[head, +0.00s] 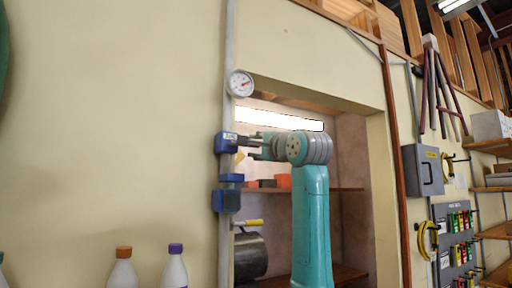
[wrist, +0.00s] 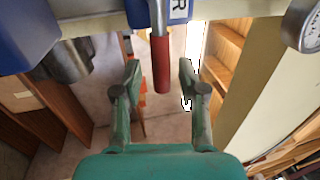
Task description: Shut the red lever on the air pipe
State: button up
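The red lever (wrist: 161,65) shows in the wrist view, with a grey stem and a red grip. It sticks out from a blue block (wrist: 180,10) on the pale pipe, across the pipe's line. My gripper (wrist: 160,72) is open, with one finger on each side of the red grip and a visible gap to both. In the head view my gripper (head: 252,146) is beside the upper blue block (head: 226,142) on the upright air pipe (head: 228,110). The red lever cannot be made out there. I cannot tell its depth between the fingers.
A round gauge (head: 240,84) sits above on the pipe. A lower blue unit (head: 227,195) and a yellow handle (head: 248,222) are below. My arm stands before a wall recess with a wooden shelf (head: 345,190). Bottles (head: 174,268) stand at lower left.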

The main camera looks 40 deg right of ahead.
jog(key=v, duration=1.2)
dwell(0.5)
